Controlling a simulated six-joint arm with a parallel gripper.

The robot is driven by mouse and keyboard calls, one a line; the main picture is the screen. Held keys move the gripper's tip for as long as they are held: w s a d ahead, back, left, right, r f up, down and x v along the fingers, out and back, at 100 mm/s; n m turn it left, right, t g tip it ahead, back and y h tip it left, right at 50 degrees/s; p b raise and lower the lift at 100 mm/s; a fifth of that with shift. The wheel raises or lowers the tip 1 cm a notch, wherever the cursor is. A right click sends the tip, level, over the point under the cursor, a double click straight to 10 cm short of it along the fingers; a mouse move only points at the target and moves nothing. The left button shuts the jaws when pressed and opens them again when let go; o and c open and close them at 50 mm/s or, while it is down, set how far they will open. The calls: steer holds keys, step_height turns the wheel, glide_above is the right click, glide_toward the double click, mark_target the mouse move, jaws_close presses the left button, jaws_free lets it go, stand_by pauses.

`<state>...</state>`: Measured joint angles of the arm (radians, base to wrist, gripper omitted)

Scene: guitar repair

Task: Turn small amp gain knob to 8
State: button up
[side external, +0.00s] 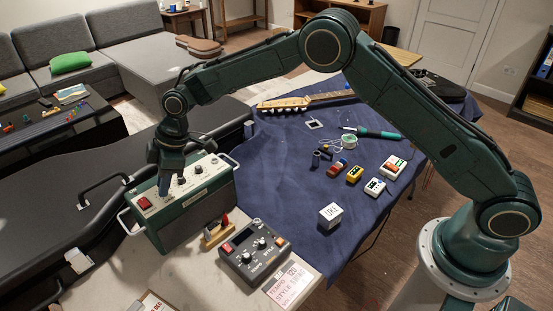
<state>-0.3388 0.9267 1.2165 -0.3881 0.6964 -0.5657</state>
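The small amp (190,214) is a green box with a pale top panel and metal handles at its ends. It stands at the left of the work area. Its top panel carries a red switch (144,203) and dark knobs, one of them (198,170) clear to the right of my gripper. My gripper (164,190) points down over the left-middle part of this panel, its tips at or just above the surface. It hides part of the panel, perhaps a knob. The knob labels and settings are too small to read. I cannot tell whether the fingers hold anything.
A dark pedal box (254,255) with knobs and a small wooden stand (217,232) with a red item are in front of the amp. A black case (60,215) lies at left. Small pedals and tools lie on the blue cloth (285,190), which has free room near the amp.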

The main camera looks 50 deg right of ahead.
jaws_close()
steer(key=shift+s+a+m+t+h, duration=0.1)
steer(key=shift+m+t+h, duration=0.25)
steer(key=shift+m, duration=0.85)
steer(key=shift+s+m+t+h, duration=0.15)
steer(key=shift+m+t, duration=0.3)
steer(key=shift+m, duration=0.75)
steer(key=shift+w, duration=0.1)
steer(key=o, duration=0.5)
jaws_free()
steer(key=shift+o, duration=0.2)
steer(key=shift+r, duration=0.15)
